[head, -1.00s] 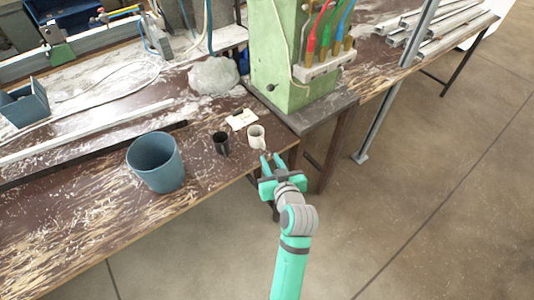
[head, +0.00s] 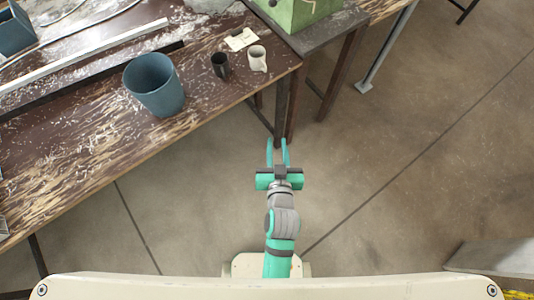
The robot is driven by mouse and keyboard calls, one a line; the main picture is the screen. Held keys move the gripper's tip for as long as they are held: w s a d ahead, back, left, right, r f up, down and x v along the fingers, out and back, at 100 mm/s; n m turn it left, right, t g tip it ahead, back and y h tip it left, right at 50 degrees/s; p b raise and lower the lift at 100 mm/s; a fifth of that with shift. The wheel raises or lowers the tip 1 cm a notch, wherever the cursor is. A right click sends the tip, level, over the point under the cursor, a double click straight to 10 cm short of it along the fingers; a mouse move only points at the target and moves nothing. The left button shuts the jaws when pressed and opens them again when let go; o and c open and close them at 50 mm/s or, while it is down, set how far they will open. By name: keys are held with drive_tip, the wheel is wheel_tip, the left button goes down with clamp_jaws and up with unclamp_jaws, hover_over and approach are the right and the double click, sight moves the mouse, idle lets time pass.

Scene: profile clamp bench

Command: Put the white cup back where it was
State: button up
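The white cup (head: 257,60) stands upright on the brown bench (head: 110,150), near its right front corner. A small black cup (head: 220,66) stands just left of it. My gripper (head: 277,150) is open and empty. It is out past the bench's front edge, over the floor, well apart from the white cup. Its two green fingers point toward the bench.
A large blue bin (head: 155,86) stands left of the cups. A pale card (head: 241,39) lies behind them. A green machine base (head: 298,12) is at the back right.

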drive_tip(key=s+a+r, duration=0.1)
drive_tip(key=s, duration=0.9)
drive_tip(key=s+a+r+t, duration=0.1)
drive_tip(key=s+a+r, duration=0.1)
drive_tip(key=s, duration=0.9)
drive_tip(key=shift+s+r, duration=0.2)
drive_tip(key=shift+s, duration=0.1)
